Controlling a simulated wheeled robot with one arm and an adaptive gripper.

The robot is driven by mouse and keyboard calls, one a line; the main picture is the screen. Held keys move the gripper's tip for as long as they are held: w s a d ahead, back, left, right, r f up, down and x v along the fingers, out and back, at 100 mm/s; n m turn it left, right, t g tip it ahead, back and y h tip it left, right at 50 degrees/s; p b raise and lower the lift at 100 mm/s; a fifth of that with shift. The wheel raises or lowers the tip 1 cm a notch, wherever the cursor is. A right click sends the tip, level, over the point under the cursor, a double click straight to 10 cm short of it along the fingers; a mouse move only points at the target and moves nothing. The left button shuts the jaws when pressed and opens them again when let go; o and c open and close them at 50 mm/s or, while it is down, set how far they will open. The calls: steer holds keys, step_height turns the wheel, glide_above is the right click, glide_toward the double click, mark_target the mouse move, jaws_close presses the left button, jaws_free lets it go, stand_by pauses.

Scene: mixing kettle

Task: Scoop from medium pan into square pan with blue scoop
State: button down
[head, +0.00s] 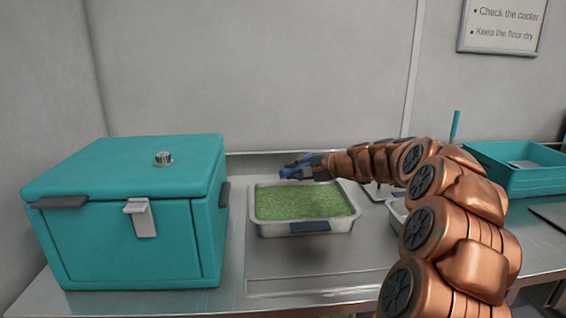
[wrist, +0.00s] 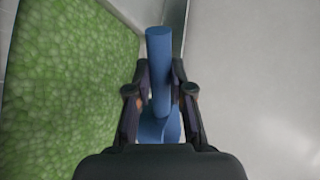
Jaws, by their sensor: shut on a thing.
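My gripper (head: 303,171) is shut on the blue scoop (head: 289,172), above the back edge of a metal pan (head: 310,228) full of green bits (head: 303,202). In the wrist view, my gripper (wrist: 160,92) has one finger on each side of the scoop's blue handle (wrist: 159,60). The scoop's lower part is mostly hidden behind the gripper, so I cannot tell what it holds. The green bits fill the left of the wrist view (wrist: 60,90). Another metal pan (head: 396,212) is mostly hidden behind my arm; its contents do not show.
A big teal cooler (head: 135,215) with a grey latch stands close to the left of the green-filled pan. A teal tray (head: 530,182) stands at the right, with a teal handle upright beside it. The wall is close behind. The metal counter (head: 300,275) is bare in front.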

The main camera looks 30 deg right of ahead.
steer(key=shift+w+d+r, duration=0.1)
steer(key=shift+w, duration=0.25)
steer(key=shift+d+m+p, duration=0.3)
steer(key=shift+m+p, duration=0.1)
steer(key=shift+p, duration=0.75)
steer(key=shift+w+d+f+m+y+p, duration=0.1)
steer(key=shift+d+f+m+y+p, duration=0.2)
steer(key=shift+p, duration=0.6)
steer(key=shift+f, duration=0.15)
steer(key=shift+f+b, duration=2.35)
steer(key=shift+f, duration=1.15)
steer(key=f+b, duration=0.1)
steer(key=b, duration=0.1)
steer(key=f+n+b, duration=0.1)
steer(key=b, duration=0.1)
steer(key=a+f+b, duration=0.1)
steer(key=b, duration=0.2)
steer(key=shift+s+a+f, duration=0.1)
steer(key=shift+s, duration=0.25)
